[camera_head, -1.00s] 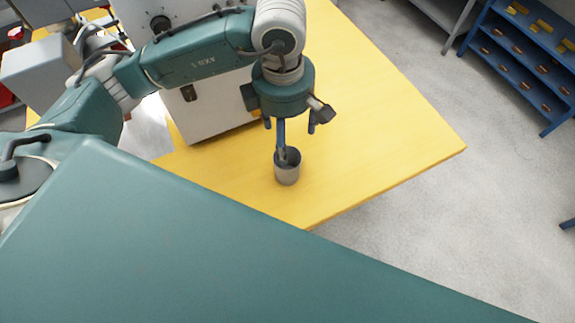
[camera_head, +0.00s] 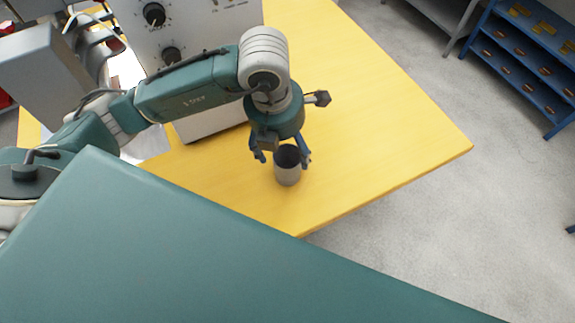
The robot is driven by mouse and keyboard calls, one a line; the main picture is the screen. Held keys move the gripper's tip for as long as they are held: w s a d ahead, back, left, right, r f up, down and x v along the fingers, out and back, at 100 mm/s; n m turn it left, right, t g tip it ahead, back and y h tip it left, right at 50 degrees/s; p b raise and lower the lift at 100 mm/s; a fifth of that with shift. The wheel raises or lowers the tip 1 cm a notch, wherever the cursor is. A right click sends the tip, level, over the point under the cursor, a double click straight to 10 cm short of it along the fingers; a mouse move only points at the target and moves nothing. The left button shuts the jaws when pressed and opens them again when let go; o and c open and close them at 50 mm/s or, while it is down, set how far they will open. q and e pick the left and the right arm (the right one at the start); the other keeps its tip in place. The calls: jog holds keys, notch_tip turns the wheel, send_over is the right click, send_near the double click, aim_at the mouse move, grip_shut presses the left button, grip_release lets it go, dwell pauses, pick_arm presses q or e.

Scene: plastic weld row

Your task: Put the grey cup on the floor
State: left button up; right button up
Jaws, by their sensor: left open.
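The grey cup (camera_head: 288,170) stands upright on the yellow table (camera_head: 390,140), near its front edge. My left gripper (camera_head: 281,159) points down at the cup, with its fingers open. One finger shows to the left of the cup's rim and the other at its right side. I cannot tell whether either finger touches the cup. The grey floor (camera_head: 420,235) lies beyond the table's front right edge. My right gripper is not in view.
A white machine with black knobs (camera_head: 172,54) stands on the table behind my left arm. A blue shelf rack (camera_head: 520,50) with small bins stands at the upper right. The table right of the cup is bare, and the floor between table and rack is clear.

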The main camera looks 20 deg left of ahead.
aim_at(288, 158)
pick_arm(q)
jog(key=f, duration=0.3)
jog(key=f+p, duration=0.1)
jog(key=f, duration=0.1)
jog(key=shift+w+d+f, duration=0.1)
jog(key=shift+w+d, duration=0.05)
jog(key=shift+w, duration=0.15)
jog(key=shift+c, duration=0.5)
jog(key=c, duration=1.2)
